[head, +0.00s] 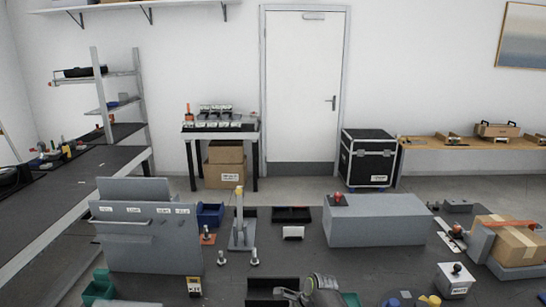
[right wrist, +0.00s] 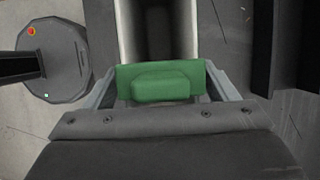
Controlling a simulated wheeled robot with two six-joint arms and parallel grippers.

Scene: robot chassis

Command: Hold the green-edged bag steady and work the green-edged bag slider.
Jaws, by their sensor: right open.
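In the right wrist view a green bar with a raised, rounded block (right wrist: 160,84) lies across the space between the fingers of my right gripper (right wrist: 164,78). The fingers stand open on either side of it; contact cannot be told. Beyond the bar, pale walls flank a dark gap. I cannot tell whether this is the green-edged bag and its slider. In the head view a grey arm end (head: 318,290) shows at the bottom centre, its jaws unclear. I cannot pick out a bag there. My left gripper is not seen.
On the dark bench stand a grey panel box (head: 150,245) at left, a long grey block (head: 375,220) and a cardboard box (head: 510,240) at right. A blue bin (head: 210,214), a green bin (head: 98,288) and a white box with a black knob (head: 455,279) stand around.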

